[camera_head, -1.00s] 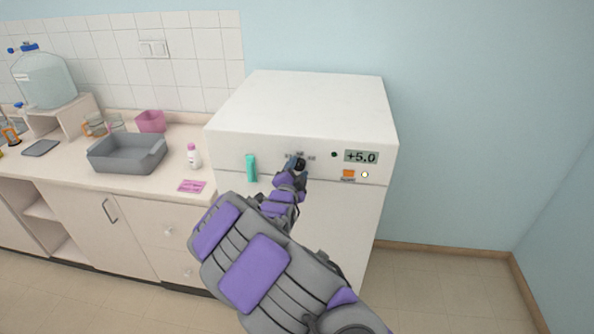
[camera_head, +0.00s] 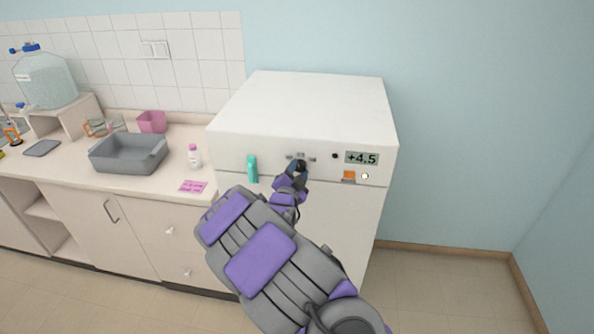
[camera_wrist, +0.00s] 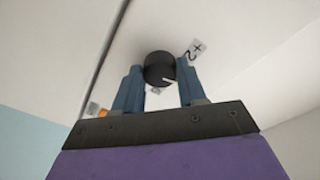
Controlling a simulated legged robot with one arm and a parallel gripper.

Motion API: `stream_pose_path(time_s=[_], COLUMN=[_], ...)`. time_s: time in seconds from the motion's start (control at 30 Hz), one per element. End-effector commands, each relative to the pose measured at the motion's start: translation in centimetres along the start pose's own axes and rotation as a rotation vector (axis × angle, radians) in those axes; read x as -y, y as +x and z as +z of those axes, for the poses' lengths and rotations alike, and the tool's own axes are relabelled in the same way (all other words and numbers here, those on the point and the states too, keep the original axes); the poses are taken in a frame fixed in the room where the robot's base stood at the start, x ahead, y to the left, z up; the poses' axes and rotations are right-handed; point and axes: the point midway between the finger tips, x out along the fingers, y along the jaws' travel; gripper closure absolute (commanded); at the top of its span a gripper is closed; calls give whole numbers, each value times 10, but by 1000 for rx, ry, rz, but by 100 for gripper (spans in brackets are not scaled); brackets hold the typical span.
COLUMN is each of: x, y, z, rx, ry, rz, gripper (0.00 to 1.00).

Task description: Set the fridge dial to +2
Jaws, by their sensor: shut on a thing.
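The white fridge (camera_head: 315,105) stands at the right end of the counter. Its display (camera_head: 361,158) reads +4.5. The dial is a black round knob on the front panel, seen clearly in the wrist view (camera_wrist: 159,67), with a white pointer line on its lower right edge. A +2 label (camera_wrist: 195,49) is beside the dial on the panel. My gripper (camera_wrist: 160,80) is shut on the dial, one blue-grey finger on each side. In the head view my gripper (camera_head: 299,169) is at the panel and mostly hides the dial.
A teal handle (camera_head: 252,168) is left of the dial. An orange tag (camera_head: 349,175) and a small light (camera_head: 365,176) sit under the display. The counter at left holds a grey basin (camera_head: 128,154), a white bottle (camera_head: 194,156) and a pink note (camera_head: 193,186).

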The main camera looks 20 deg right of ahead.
Motion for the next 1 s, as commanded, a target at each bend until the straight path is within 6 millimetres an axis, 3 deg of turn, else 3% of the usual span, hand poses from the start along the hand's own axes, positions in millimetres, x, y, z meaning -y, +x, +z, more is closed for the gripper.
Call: stream_pose_path(time_s=[0.6,1.0], x=[-2,-2], y=[0,0], z=[1,1], rx=[-30,-45], ry=[-565,-806], rz=[-47,-71], gripper=[90,90])
